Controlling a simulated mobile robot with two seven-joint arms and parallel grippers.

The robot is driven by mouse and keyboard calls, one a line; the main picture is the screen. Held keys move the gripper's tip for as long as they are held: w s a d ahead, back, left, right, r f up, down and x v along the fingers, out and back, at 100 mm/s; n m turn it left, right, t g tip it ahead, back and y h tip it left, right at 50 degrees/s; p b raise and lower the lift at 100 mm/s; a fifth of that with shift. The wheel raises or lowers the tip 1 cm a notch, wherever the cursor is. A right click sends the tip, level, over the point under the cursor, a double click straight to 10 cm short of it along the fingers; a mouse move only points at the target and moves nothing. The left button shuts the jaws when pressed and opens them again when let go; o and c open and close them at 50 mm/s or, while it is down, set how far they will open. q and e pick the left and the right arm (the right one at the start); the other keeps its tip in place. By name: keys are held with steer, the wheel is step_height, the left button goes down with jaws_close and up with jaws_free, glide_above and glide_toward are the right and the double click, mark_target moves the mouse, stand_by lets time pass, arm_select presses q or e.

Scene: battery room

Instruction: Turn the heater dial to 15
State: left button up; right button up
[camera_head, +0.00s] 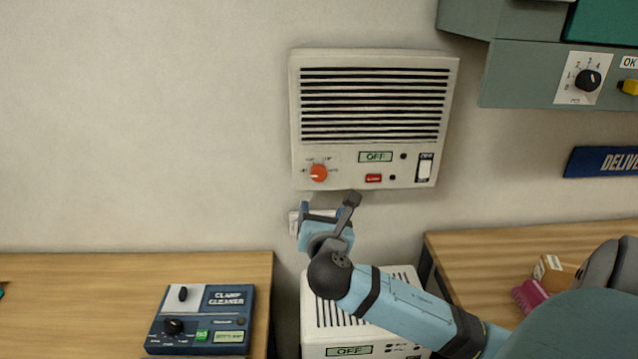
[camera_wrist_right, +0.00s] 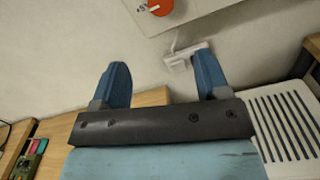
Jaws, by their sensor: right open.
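The heater (camera_head: 375,118) is a white box with a dark slatted grille, mounted on the wall. Its orange-red dial (camera_head: 318,173) sits at the lower left of its front, with small markings around it too small to read. A small display (camera_head: 376,156) on it reads OFF, and a white switch (camera_head: 424,169) is at its lower right. My right gripper (camera_head: 328,208) is open and empty, just below the heater and apart from the dial. In the right wrist view the dial (camera_wrist_right: 160,6) is at the top edge, beyond and between the open fingers (camera_wrist_right: 160,82). My left gripper is not in view.
A second white unit (camera_head: 315,318) with an OFF display stands below. A blue clamp cleaner box (camera_head: 203,318) lies on the left wooden bench (camera_head: 60,300). A right bench (camera_head: 500,248) holds small boxes. A grey-green cabinet (camera_head: 520,75) with a black knob hangs at upper right.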

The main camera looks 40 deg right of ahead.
mark_target(319, 175)
steer(key=x, duration=0.4)
steer(key=p+x, duration=0.1)
steer(key=x, duration=0.3)
steer(key=r+x, duration=0.1)
steer(key=x, duration=0.3)
steer(key=shift+d, duration=0.3)
steer(key=shift+x, duration=0.8)
steer(key=shift+c, duration=0.2)
steer(key=c, duration=0.9)
